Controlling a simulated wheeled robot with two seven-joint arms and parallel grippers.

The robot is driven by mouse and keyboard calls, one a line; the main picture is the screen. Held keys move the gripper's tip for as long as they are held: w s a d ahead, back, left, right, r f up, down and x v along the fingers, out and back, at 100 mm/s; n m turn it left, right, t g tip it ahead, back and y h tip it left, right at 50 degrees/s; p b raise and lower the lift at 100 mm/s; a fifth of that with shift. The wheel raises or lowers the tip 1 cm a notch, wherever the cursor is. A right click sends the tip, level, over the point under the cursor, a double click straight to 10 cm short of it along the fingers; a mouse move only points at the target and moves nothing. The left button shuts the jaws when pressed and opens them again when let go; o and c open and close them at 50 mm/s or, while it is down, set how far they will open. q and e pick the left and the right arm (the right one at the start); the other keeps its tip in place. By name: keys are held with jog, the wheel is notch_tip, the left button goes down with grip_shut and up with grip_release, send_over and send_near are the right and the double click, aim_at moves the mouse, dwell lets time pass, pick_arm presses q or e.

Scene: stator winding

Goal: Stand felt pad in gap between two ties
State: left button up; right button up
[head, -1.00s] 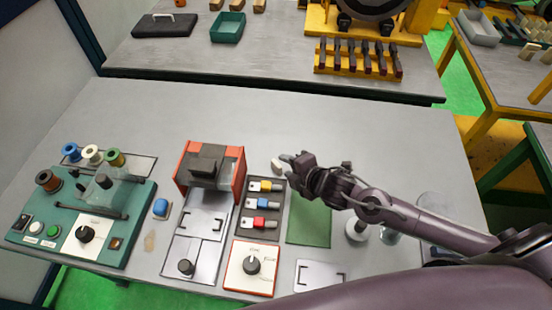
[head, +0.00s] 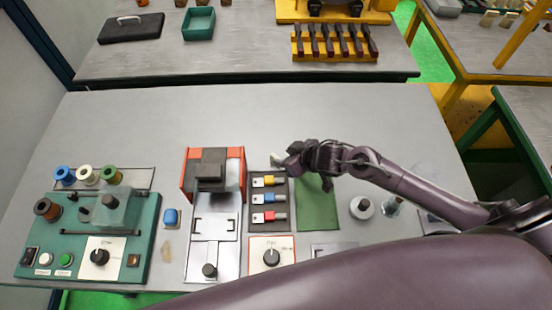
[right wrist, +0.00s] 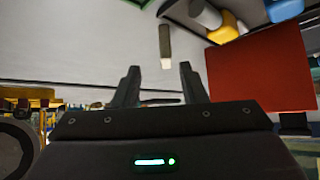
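My right gripper (head: 283,159) is low over the bench, right of the red-orange machine. Its two fingers (right wrist: 159,72) are apart in the right wrist view. A small grey block with a pale end (right wrist: 165,46) shows between and beyond the fingertips, with no contact on either finger visible. A pale piece (head: 278,158) shows at the fingertips in the head view; I cannot tell whether it is the same block. I cannot tell for sure which thing is the felt pad, and I cannot make out the two ties. My left gripper is not in view.
The red-orange machine (head: 187,176) stands close left of my gripper. A dark tray (head: 269,228) with coloured-handled pieces and a green mat (head: 318,208) lie nearer. A white round-based item (head: 362,208) stands right.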

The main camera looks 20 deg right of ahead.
aim_at(276, 157)
jog(key=shift+w+a+f, duration=0.2)
jog(key=shift+w+a, duration=0.05)
jog(key=shift+a, duration=0.05)
jog(key=p+x, duration=0.1)
jog(key=x, duration=0.2)
jog(key=shift+a+f, duration=0.15)
jog(key=shift+a, duration=0.15)
jog(key=shift+w+a+f, duration=0.1)
jog(key=shift+w+f, duration=0.15)
jog(key=shift+f, duration=0.15)
grip_shut()
